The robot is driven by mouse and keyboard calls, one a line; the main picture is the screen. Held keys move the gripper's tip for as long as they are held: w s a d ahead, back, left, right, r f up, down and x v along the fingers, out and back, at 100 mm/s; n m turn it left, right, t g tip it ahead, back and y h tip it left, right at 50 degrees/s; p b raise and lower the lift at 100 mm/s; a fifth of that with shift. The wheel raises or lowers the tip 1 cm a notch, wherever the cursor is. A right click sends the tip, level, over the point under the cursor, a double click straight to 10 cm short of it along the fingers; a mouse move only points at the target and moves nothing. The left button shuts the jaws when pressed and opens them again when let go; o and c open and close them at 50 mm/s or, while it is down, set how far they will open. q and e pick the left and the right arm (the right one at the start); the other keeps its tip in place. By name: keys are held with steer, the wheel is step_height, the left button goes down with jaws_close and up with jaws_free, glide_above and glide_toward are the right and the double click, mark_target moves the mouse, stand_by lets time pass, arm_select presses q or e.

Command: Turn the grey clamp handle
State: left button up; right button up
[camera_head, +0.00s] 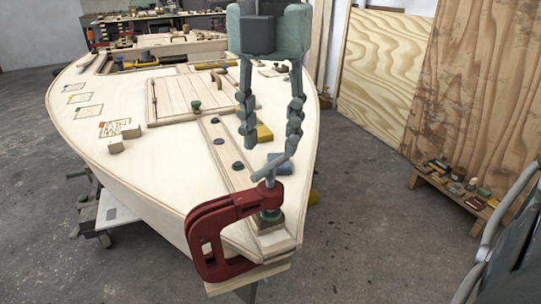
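A red C-clamp (209,228) grips the front tip of the plywood hull (160,185). Its grey handle (268,169) is a slanted bar on top of the upright screw, above a green pad on a wood block (270,226). My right gripper (269,146) hangs from the top of the view, pointing down, its two fingers spread wide. The fingertips are just above and behind the handle in the picture. The right-hand fingertip overlaps the handle's upper end; I cannot tell whether they touch. My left gripper is not in view.
Small wood blocks (116,146) sit at left. A low bench (455,190) with small items stands at right. Grey floor is open right of the hull.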

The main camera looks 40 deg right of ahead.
mark_target(270, 164)
steer(key=shift+f, duration=2.15)
steer(key=shift+c, duration=0.6)
